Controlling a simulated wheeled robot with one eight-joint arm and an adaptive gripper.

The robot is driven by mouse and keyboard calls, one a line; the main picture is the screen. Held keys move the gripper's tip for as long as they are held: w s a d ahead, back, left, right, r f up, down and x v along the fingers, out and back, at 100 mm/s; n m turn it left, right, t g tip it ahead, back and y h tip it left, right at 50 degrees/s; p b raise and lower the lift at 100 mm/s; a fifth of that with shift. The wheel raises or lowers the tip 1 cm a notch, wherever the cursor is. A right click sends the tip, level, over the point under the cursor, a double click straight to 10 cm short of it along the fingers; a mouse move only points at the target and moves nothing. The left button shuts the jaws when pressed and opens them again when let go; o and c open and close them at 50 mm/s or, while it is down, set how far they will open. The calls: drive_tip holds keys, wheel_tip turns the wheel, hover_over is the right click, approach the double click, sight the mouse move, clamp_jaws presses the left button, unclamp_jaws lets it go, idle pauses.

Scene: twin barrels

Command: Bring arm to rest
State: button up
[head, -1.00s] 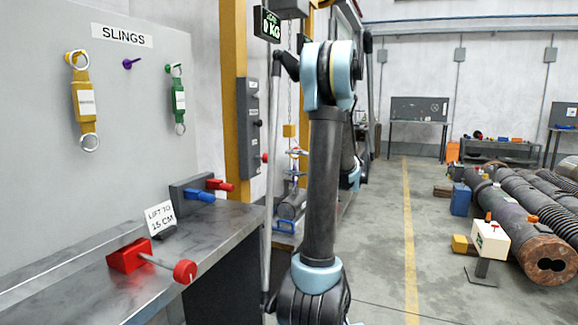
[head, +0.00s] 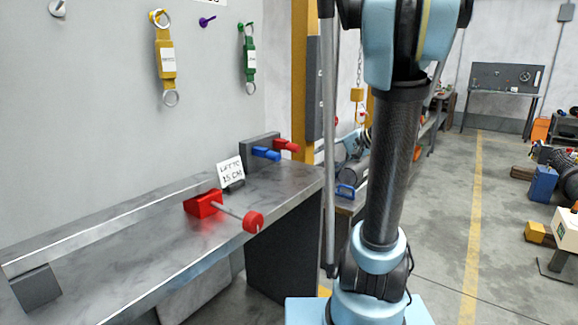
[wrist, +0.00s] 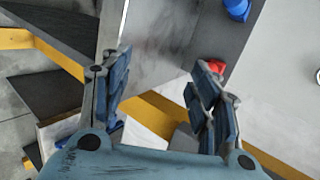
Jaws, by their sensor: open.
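My arm (head: 391,170) stands upright at right of centre in the head view, with its upper joint cut off by the top edge. My gripper is out of sight in the head view. In the wrist view my gripper (wrist: 158,72) is open, with its two blue-grey fingers wide apart and nothing between them. Beyond the fingers lies part of a grey metal surface (wrist: 150,45), with a red piece (wrist: 208,68) near the right finger and a blue piece (wrist: 237,8) at the top.
A grey bench (head: 140,238) holds a red lever (head: 205,204), a "LIFT TO 15 CM" card (head: 230,173) and a block with blue and red handles (head: 262,150). A yellow sling (head: 166,60) and a green sling (head: 249,60) hang on the wall panel. Open floor (head: 450,260) lies right of my arm.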

drive_tip(key=s+a+f+n+g+h, duration=0.1)
drive_tip(key=s+f+h, duration=0.1)
drive_tip(key=s+f, duration=0.35)
drive_tip(key=s+f+n+g+h, duration=0.1)
drive_tip(key=s+f+n+h, duration=0.1)
drive_tip(key=s, duration=0.6)
drive_tip(key=s+d+f+n+h, duration=0.3)
drive_tip(key=s+d+f+h, duration=0.3)
drive_tip(key=s+f, duration=0.2)
drive_tip(key=shift+s+d+g, duration=0.25)
drive_tip(key=shift+s+g, duration=0.15)
drive_tip(key=shift+s, duration=0.75)
